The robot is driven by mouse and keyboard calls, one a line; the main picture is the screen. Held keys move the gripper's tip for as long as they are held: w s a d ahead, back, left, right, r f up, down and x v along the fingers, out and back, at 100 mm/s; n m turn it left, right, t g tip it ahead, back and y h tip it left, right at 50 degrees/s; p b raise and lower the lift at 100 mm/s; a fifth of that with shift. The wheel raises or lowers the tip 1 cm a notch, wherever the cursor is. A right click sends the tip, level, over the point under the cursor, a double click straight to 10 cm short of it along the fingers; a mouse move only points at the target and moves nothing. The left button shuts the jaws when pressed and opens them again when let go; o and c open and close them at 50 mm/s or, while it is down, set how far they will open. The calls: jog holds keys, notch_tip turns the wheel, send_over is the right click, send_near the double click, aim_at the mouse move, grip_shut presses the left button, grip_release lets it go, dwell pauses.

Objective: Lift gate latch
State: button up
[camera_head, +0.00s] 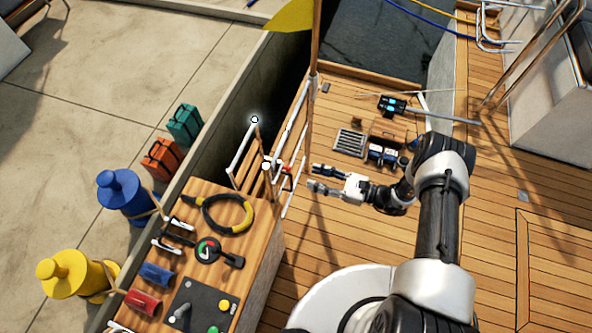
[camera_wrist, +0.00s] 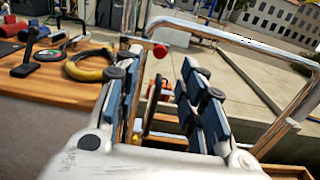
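A small wooden slatted gate (camera_head: 249,165) with pale rails stands at the hull edge, left of my gripper. A red piece, which may be the gate latch (camera_head: 287,182), sits beside it. In the wrist view a red knob (camera_wrist: 160,49) on a pale bar shows ahead, between the finger directions. My gripper (camera_head: 314,177) is open and empty, its fingers pointing left at the gate, a short gap from the red piece. In the wrist view the two fingers (camera_wrist: 155,75) stand apart with nothing between the pads. The latch's exact shape is too small to tell.
A wooden console (camera_head: 190,205) with a yellow-black ring (camera_head: 228,213) and a control box (camera_head: 196,305) stands at the left. A thin wooden pole (camera_head: 310,120) rises near the gate. A grate (camera_head: 350,142) and small items lie on deck. Deck (camera_head: 490,210) at right is largely clear.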

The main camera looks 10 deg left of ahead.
jog(key=a, duration=0.7)
jog(key=shift+w+a, duration=0.25)
jog(key=shift+w, duration=0.1)
jog(key=shift+c, duration=0.3)
grip_shut()
